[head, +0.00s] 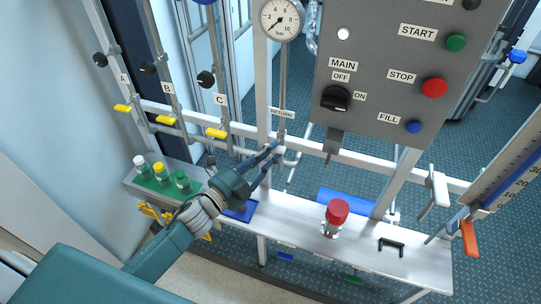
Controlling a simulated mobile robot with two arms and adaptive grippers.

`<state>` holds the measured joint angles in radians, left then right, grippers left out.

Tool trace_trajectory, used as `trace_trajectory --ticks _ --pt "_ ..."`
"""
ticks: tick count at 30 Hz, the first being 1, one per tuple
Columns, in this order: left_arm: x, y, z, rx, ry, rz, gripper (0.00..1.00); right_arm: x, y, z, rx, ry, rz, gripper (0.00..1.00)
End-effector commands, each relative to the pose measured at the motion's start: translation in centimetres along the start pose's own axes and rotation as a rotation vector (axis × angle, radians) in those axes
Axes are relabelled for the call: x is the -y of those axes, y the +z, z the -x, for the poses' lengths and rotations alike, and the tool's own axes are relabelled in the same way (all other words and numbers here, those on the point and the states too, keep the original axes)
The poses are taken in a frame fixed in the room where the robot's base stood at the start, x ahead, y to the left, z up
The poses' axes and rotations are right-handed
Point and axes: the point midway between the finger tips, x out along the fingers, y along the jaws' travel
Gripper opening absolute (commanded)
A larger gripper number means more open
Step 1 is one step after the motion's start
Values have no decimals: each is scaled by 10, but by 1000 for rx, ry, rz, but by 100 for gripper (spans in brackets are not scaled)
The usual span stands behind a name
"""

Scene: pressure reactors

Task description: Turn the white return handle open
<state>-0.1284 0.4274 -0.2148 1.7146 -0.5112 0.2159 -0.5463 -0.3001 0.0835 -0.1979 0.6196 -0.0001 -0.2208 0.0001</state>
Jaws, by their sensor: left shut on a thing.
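The RETURN label (282,112) is on the frame below the pressure gauge. The white return handle (289,157) is on the pipe below that label, small and partly hidden by my gripper. My left gripper (274,156) reaches in from the lower left, with its dark blue fingers shut on the handle. I cannot tell the handle's exact angle, because the fingers cover much of it. My right gripper is not in view.
A grey control panel (385,130) hangs to the right. Yellow valve handles (216,133) sit on the left pipes. An orange handle (469,238) is far right.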

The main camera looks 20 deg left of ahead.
Motion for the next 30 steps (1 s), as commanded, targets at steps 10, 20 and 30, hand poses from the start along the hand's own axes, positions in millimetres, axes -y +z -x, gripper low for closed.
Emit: trace_trajectory --ticks 10,20,30 --pt "-8 -1 0 1 -120 290 0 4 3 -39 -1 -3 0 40" --pt "-7 -4 -1 1 -240 582 0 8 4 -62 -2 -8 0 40" --pt "-6 -6 -2 2 -363 881 0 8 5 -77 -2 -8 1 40"
